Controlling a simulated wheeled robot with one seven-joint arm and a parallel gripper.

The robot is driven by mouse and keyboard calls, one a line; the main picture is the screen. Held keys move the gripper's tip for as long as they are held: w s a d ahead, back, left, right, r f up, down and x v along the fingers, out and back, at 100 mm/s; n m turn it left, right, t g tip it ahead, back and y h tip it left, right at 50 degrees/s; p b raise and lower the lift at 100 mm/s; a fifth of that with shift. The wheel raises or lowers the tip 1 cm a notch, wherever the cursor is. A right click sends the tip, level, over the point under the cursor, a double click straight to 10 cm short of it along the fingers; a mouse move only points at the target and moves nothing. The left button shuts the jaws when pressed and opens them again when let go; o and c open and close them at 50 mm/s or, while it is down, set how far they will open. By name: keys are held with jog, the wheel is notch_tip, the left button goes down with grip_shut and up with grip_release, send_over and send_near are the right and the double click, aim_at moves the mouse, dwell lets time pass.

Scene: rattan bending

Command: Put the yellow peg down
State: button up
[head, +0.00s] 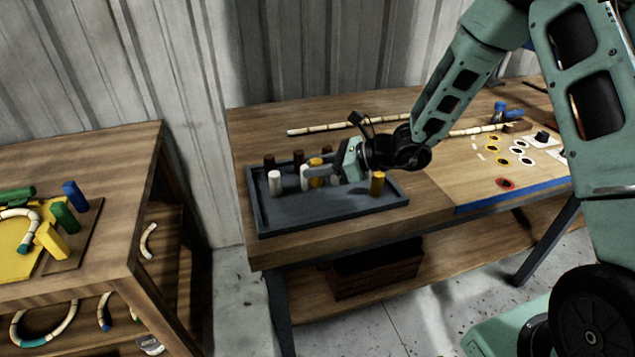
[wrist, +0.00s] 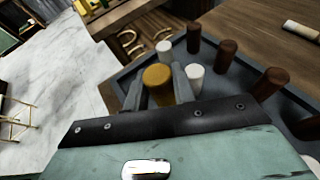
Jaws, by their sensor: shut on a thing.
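My gripper (head: 316,172) is over the dark grey tray (head: 262,214) on the workbench, shut on a yellow peg (head: 317,181). In the wrist view the yellow peg (wrist: 157,77) stands between the two fingers of my gripper (wrist: 158,85). It looks upright; whether its foot touches the tray is hidden. A second yellow peg (head: 377,184) stands at the tray's right side. White pegs stand close by, one at the left (head: 275,183) and one beside the held peg (head: 305,178). Brown pegs (head: 298,159) stand in the row behind.
Several pegs crowd the tray around my gripper. Rattan poles (head: 350,125) lie behind the tray. A board with black-and-yellow rings (head: 503,148) lies at the right of the bench. A second table (head: 100,160) with coloured blocks stands at the left. The tray's front right floor is clear.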

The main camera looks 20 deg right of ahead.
aim_at(318, 186)
jog(key=shift+f+p, duration=0.3)
jog(key=shift+f, duration=2.45)
jog(key=shift+f, duration=0.2)
jog(key=o, duration=0.7)
jog(key=shift+c, duration=0.2)
jog(key=shift+r, duration=0.15)
